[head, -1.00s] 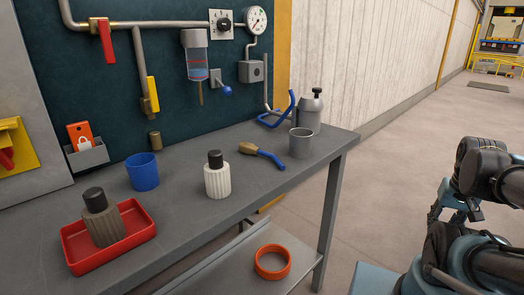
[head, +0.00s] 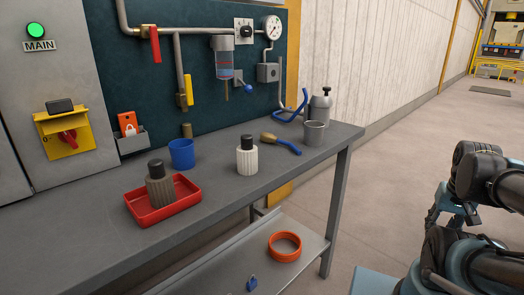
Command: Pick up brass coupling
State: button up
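A small brass-coloured cylinder (head: 186,130), which looks like the brass coupling, stands upright at the back of the grey workbench (head: 235,210), close against the dark panel. It is behind the blue cup (head: 181,154) and beside the grey holder with the orange tag. Parts of my arm show at the right edge, well away from the bench. I cannot make out gripper fingers there, and nothing of mine touches the cylinder.
A red tray (head: 150,214) with a brown ribbed bottle, a white ribbed bottle (head: 247,158), a blue-handled brush (head: 284,145) and a grey cup (head: 313,133) stand on the bench. An orange ring (head: 285,246) and blue padlock (head: 252,284) lie on the lower shelf. Open floor lies right.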

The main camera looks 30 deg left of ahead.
aim_at(267, 138)
jog(key=z, duration=0.05)
jog(key=k, duration=1.5)
jog(key=u, duration=0.7)
jog(key=i, duration=1)
jog(key=z, duration=0.05)
